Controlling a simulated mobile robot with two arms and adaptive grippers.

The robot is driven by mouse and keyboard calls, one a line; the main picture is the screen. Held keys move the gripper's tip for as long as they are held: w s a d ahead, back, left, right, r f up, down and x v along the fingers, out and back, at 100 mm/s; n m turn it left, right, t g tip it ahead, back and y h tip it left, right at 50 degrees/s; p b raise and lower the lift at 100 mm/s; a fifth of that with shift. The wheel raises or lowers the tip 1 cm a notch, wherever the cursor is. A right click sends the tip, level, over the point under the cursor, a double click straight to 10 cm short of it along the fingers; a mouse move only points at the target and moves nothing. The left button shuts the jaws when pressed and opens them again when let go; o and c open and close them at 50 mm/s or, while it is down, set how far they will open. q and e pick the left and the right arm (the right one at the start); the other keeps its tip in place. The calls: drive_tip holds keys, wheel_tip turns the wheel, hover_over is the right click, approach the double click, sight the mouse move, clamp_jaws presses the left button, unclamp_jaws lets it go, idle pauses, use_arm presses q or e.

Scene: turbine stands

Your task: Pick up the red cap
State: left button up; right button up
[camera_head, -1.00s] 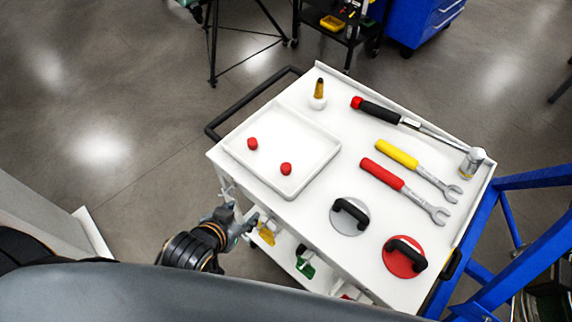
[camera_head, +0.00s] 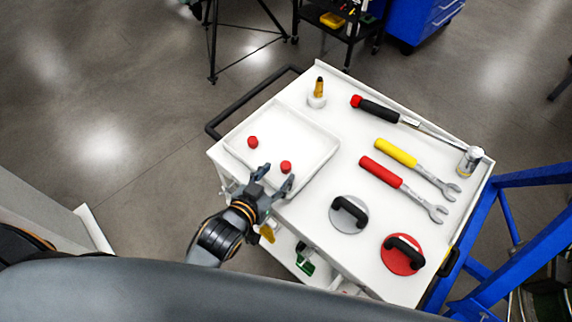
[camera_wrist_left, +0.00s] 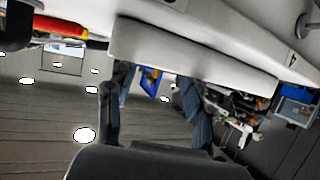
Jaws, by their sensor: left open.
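Two small red caps lie in the shallow white tray (camera_head: 310,178) on the cart: one red cap (camera_head: 253,142) at the left and one red cap (camera_head: 286,167) nearer the tray's front edge. My left gripper (camera_head: 277,176) is open, its two fingers spread at the front edge of the tray, close to the nearer cap. It looks empty. In the left wrist view my left gripper's fingers (camera_wrist_left: 155,105) are apart with no cap between them. I cannot tell the gripper's exact height. The right gripper is not in view.
On the white cart top are a bottle (camera_head: 317,94), a torque wrench (camera_head: 385,112), a yellow-handled wrench (camera_head: 400,155), a red-handled wrench (camera_head: 388,175), a grey handled disc (camera_head: 349,214) and a red handled disc (camera_head: 402,257). A black rail (camera_head: 240,104) borders the left side.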

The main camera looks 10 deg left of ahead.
sight(283, 169)
use_arm(q)
drive_tip(key=shift+p+x, duration=0.55)
drive_tip(key=shift+x, duration=2.4)
drive_tip(key=c, duration=0.9)
